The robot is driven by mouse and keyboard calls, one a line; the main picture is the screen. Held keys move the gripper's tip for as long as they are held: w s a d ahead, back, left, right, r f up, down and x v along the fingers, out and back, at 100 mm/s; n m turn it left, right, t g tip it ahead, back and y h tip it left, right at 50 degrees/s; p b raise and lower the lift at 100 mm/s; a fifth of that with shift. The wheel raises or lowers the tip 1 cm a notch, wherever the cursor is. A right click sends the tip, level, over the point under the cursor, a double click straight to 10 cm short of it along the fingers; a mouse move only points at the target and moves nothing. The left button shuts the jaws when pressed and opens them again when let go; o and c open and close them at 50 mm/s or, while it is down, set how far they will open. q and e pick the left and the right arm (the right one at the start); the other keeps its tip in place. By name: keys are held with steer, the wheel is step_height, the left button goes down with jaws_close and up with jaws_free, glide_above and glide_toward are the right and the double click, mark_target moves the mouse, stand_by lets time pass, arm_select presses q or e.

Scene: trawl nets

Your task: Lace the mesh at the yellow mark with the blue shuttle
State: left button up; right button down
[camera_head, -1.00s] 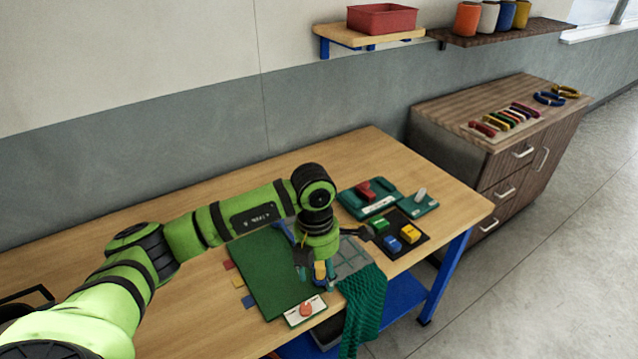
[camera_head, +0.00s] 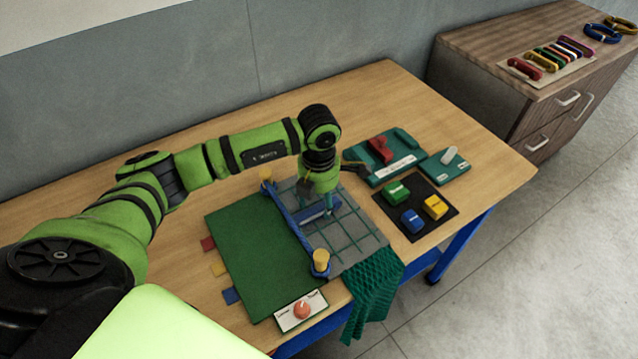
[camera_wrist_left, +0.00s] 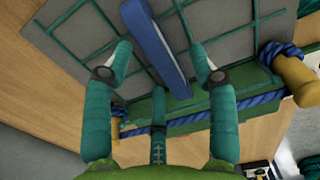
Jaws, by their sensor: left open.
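The green mesh (camera_head: 350,232) is stretched over a grey board, its loose dark green netting (camera_head: 372,290) hanging over the table's front edge. The blue shuttle (camera_head: 312,212) lies on the mesh, below my left gripper (camera_head: 318,203). In the left wrist view the shuttle (camera_wrist_left: 156,48) lies between the spread teal fingers of the left gripper (camera_wrist_left: 162,52), with space on both sides. The left gripper is open and empty. A yellow tab (camera_head: 218,269) sits between red and blue tabs left of the green mat. I cannot make out a yellow mark on the mesh itself. The right gripper is not in view.
A blue rope bar (camera_head: 290,215) runs between two yellow posts (camera_head: 320,262) along the mesh. A dial card (camera_head: 301,311) sits in front. A black tray (camera_head: 415,232) with green, blue and yellow blocks, and teal holders (camera_head: 385,160), stand right. The back table is clear.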

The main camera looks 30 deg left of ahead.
mark_target(322, 203)
arm_select(q)
steer(key=f, duration=0.2)
steer(key=shift+w+a+f, duration=0.1)
steer(key=shift+w+f, duration=0.15)
steer(key=shift+f, duration=0.1)
steer(key=c, duration=1.1)
jaws_close()
steer(key=shift+w+d, duration=0.2)
steer(key=shift+w, duration=0.1)
steer(key=shift+w+d+r+b, duration=0.1)
steer(key=shift+w+d+b, duration=0.25)
steer(key=shift+w+b, duration=0.25)
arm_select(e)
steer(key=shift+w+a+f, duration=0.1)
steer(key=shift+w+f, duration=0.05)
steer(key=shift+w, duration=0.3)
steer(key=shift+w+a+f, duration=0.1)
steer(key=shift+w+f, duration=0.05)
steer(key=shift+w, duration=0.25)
arm_select(q)
steer(key=shift+r, duration=0.15)
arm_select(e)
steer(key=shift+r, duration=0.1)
